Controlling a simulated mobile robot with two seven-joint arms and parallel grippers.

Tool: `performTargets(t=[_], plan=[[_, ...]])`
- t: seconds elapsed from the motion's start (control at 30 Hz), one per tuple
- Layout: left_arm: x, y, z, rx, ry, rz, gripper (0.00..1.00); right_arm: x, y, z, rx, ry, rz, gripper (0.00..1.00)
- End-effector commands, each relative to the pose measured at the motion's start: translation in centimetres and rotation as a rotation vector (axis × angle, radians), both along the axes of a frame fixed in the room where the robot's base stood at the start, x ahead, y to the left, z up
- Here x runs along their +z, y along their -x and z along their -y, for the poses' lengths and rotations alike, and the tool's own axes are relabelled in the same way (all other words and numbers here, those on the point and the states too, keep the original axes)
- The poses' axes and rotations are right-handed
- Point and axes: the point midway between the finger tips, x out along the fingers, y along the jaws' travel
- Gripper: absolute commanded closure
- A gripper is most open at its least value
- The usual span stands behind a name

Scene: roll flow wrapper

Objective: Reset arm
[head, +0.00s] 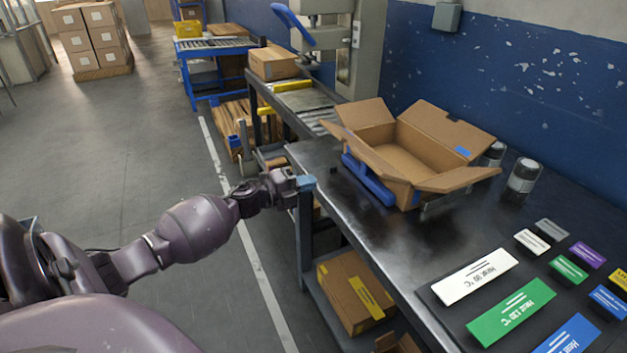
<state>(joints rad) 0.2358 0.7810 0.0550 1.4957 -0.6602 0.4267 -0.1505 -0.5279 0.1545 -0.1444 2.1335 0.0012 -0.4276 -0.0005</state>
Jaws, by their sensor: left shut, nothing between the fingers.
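My left arm comes in from the left and reaches toward the dark workbench (330,190). My left gripper (306,183) is at the near left edge of the bench, with its bluish fingertips together and nothing held. An open cardboard box (405,155) stands on the bench to the right of the gripper and apart from it, its flaps spread out. A blue handle-like part (367,180) lies against the box's near left side. My right gripper is not in view.
Coloured label plates (512,312) lie at the bench's lower right. A taped carton (352,292) sits on the shelf below. A roller conveyor (305,97) runs beyond. The floor at left is clear.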

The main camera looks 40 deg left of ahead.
Motion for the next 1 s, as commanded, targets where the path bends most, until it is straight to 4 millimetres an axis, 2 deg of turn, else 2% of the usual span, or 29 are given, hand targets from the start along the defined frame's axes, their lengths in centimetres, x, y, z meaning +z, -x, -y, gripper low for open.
performTargets(t=[0.3, 0.5, 0.67, 0.83, 1.0], plan=[[0.0, 0.0, -0.1, 0.004, 0.004, -0.003, 1.0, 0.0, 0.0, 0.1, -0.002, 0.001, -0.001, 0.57], [0.7, -0.7, -1.1, 0.11, 0.082, -0.017, 1.0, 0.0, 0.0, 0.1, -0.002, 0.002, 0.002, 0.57], [1.3, -0.9, 0.4, 0.201, 0.246, -0.041, 1.0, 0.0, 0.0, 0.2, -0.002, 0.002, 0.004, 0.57], [-0.9, 2.0, 3.5, 0.302, 0.476, -0.143, 1.0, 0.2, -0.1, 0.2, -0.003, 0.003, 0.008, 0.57], [-4.6, 7.3, 7.4, 0.406, 0.715, -0.303, 1.0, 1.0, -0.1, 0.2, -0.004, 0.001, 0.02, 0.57]])
